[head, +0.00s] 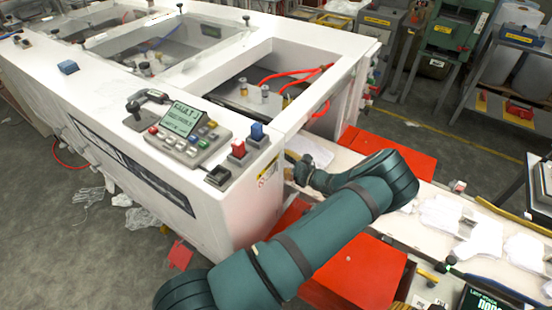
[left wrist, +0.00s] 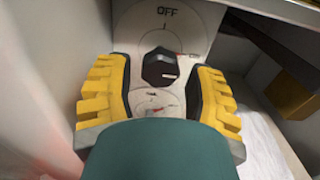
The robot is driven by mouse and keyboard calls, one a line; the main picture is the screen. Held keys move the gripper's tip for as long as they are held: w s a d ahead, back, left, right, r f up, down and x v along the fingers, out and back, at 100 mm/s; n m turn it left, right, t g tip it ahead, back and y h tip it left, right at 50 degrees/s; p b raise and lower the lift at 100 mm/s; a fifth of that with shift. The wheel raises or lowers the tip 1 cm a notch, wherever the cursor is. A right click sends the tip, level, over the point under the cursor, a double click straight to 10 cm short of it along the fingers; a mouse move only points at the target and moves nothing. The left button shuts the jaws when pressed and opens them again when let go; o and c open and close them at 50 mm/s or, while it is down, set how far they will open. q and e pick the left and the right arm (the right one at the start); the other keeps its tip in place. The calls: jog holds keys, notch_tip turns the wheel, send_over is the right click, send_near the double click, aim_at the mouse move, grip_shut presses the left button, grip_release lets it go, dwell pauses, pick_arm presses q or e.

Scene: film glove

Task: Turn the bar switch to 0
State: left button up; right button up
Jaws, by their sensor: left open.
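The bar switch (left wrist: 160,68) is a dark knob on a pale round plate in the left wrist view. "OFF" is printed above it, and a white mark on the knob points right. A red marking is partly visible at the plate's right. I cannot make out a 0. My left gripper (left wrist: 161,74) is open, with yellow-padded fingers on either side of the switch; I cannot tell whether they touch it. In the head view my left gripper (head: 300,169) is at the white machine's right end, and the switch is hidden there. My right gripper is not in view.
The white machine (head: 225,190) carries a control panel (head: 188,138) whose screen reads "FAULT". A pale conveyor (head: 440,205) with white gloves runs right, beside red panels (head: 355,272). A second round dial (left wrist: 155,102) sits below the switch.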

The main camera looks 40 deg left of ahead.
pick_arm(q)
jog(key=shift+s+a, duration=0.1)
jog(key=shift+a, duration=0.8)
jog(key=c, duration=0.9)
